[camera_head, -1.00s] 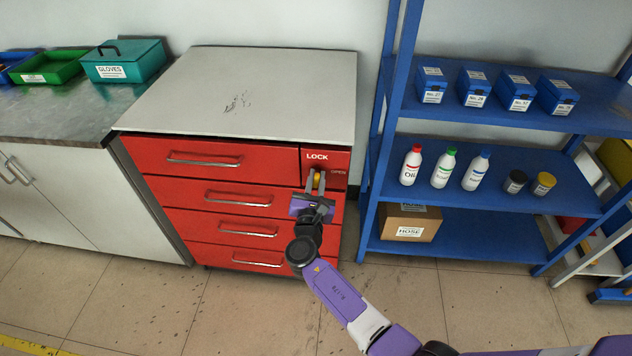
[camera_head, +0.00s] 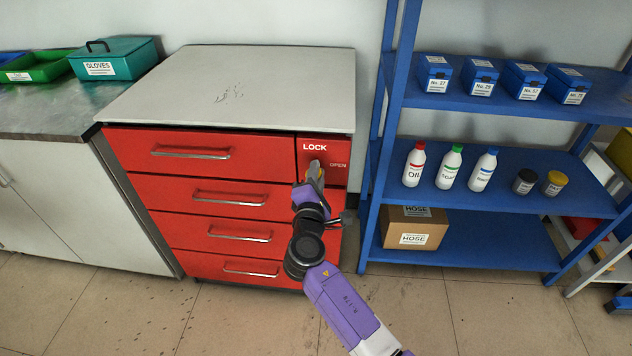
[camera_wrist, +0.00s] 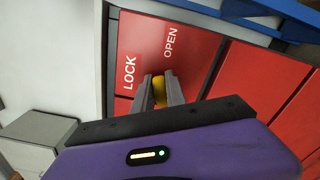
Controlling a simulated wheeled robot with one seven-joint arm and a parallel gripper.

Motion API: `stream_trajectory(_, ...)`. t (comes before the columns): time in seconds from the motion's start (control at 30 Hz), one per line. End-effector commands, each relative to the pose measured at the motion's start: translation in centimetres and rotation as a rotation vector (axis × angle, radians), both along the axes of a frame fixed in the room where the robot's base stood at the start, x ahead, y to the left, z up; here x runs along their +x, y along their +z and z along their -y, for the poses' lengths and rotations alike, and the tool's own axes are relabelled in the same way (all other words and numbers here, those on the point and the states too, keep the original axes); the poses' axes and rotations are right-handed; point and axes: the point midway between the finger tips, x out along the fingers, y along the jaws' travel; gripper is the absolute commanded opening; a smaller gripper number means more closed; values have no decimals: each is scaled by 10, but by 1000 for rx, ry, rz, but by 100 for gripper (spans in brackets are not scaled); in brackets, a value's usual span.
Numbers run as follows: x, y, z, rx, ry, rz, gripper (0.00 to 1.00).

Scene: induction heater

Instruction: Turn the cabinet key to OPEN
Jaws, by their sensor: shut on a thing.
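The red drawer cabinet (camera_head: 225,165) has a lock panel at its upper right, marked LOCK (camera_head: 314,147) and OPEN (camera_head: 337,166). My gripper (camera_head: 316,170) is at this panel, seen nearly edge-on and tilted. In the wrist view, my gripper's two grey fingers (camera_wrist: 160,90) close on the sides of the yellow key (camera_wrist: 159,92). The LOCK (camera_wrist: 129,72) and OPEN (camera_wrist: 170,42) labels show just beyond the fingertips. The key's exact pointing direction is mostly hidden by the fingers.
The grey cabinet top (camera_head: 240,90) is bare apart from dark marks. A blue shelf (camera_head: 470,255) with bottles, small boxes and a carton (camera_head: 413,228) stands close on the right. A bench with a teal GLOVES box (camera_head: 113,58) is on the left. The front floor is clear.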

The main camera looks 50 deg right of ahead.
Motion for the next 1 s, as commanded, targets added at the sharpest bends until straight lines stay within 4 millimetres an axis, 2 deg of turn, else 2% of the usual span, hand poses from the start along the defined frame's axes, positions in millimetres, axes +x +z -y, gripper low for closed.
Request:
stream_trajectory(0.03,-1,-7,0,26,-1,33,0)
stream_trajectory(0.5,-1,-7,1,231,-3,294,0)
stream_trajectory(1.0,-1,-6,1,288,-3,366,0)
